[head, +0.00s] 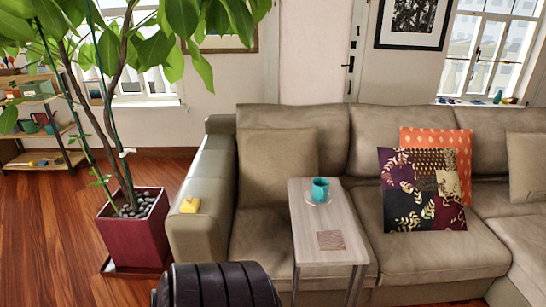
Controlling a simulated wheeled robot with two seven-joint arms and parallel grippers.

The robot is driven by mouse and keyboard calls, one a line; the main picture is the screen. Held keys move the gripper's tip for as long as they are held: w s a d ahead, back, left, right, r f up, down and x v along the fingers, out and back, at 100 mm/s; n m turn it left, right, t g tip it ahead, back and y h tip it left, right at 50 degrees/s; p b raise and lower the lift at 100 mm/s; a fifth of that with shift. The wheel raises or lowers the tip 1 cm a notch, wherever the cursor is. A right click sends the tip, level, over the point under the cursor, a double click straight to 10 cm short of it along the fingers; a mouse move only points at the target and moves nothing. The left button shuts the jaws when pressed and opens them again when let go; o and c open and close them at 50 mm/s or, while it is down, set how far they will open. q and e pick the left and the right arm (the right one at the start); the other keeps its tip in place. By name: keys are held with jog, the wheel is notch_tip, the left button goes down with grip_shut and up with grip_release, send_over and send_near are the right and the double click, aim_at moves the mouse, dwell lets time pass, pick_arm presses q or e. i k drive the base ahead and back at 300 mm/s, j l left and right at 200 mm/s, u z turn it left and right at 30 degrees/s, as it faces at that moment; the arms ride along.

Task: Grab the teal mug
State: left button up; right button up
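The teal mug (320,188) stands upright on a white saucer (310,200). The saucer sits on the far part of a narrow, light wood side table (316,222) in front of the sofa. Neither of my grippers shows in the head view, so I cannot see whether they are open or shut.
A beige sofa (400,265) with several cushions stands behind and right of the table. A yellow object (190,204) lies on its left arm. A tall plant in a red pot (135,240) stands left. A dark ribbed, rounded thing (215,285) fills the bottom middle. A brown square (330,240) lies on the table.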

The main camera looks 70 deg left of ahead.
aim_at(320, 188)
jog(key=u, duration=1.9)
jog(key=i+u, duration=0.25)
jog(key=i, duration=0.25)
jog(key=i+l+u, duration=0.25)
jog(key=i, duration=0.2)
